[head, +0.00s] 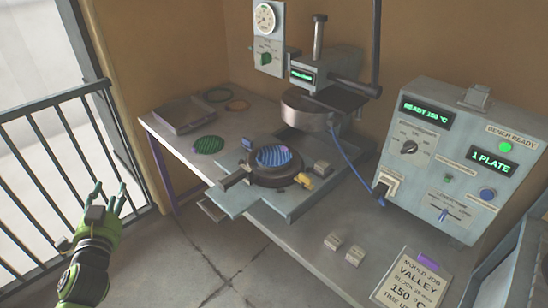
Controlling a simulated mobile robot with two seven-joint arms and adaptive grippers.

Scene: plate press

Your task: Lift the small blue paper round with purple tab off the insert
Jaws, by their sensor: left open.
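A small blue round with pale stripes (278,157) lies in the middle of the dark round mould (262,174) on the press's slide plate. My left gripper (107,199) is at the left, in front of the railing, well away from the mould and off the bench. Its green-tipped fingers are spread and empty. My right gripper is not in view.
The press head (305,110) stands behind the mould, swung clear of it. A green mesh round (208,145) and a grey tray (184,114) lie left on the bench. A control box (450,160) stands right. A yellow piece (304,181) sits at the mould's right edge.

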